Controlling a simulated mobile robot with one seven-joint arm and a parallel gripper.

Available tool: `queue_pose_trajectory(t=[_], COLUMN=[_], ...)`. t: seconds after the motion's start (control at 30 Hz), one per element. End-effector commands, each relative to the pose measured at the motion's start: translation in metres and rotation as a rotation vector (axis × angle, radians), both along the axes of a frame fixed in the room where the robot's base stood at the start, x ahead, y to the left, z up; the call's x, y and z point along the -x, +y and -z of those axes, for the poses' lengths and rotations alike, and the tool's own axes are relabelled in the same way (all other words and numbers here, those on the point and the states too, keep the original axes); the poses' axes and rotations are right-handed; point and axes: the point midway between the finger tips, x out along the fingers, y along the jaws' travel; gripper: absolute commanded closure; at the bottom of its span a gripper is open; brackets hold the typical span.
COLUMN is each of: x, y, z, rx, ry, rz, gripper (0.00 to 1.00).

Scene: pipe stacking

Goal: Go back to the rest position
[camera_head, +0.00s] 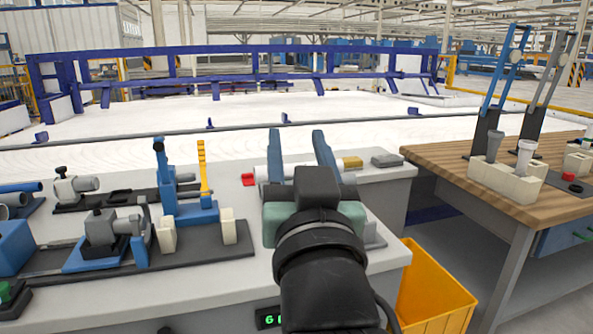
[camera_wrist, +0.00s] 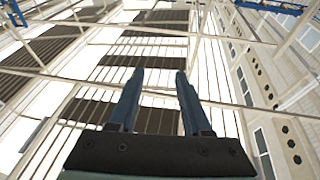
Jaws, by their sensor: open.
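My gripper (camera_head: 301,158) is open, with its two blue fingers spread apart and pointing away over the white workbench (camera_head: 330,258). In the head view a pale pipe-like piece (camera_head: 262,173) shows behind and beside the fingers; the gripper hides part of it. In the wrist view my gripper (camera_wrist: 158,78) shows nothing between its fingers. That view faces up to the roof beams and windows.
Blue and grey clamp fixtures (camera_head: 190,200) stand on the left of the workbench. A wooden table (camera_head: 530,200) at the right bears a cream block (camera_head: 505,182) with upright pipes. A yellow bin (camera_head: 432,290) stands between them. A blue railing (camera_head: 250,65) lies beyond.

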Motion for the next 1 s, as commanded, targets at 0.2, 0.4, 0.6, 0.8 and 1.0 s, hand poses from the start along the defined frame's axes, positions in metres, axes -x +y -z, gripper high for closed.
queue_pose_trajectory(t=[0.2,0.4,0.6,0.8,1.0], x=[0.12,0.134,0.133,0.132,0.132], y=[0.003,0.002,0.002,0.002,0.002], z=[-0.122,-0.204,-0.265,-0.326,-0.379], rx=[0.028,0.029,0.029,0.029,0.029], ry=[-0.463,-0.511,-0.508,-0.506,-0.505], rz=[0.126,0.145,0.143,0.142,0.142], gripper=[0.51,0.51,0.51,0.51,0.51])
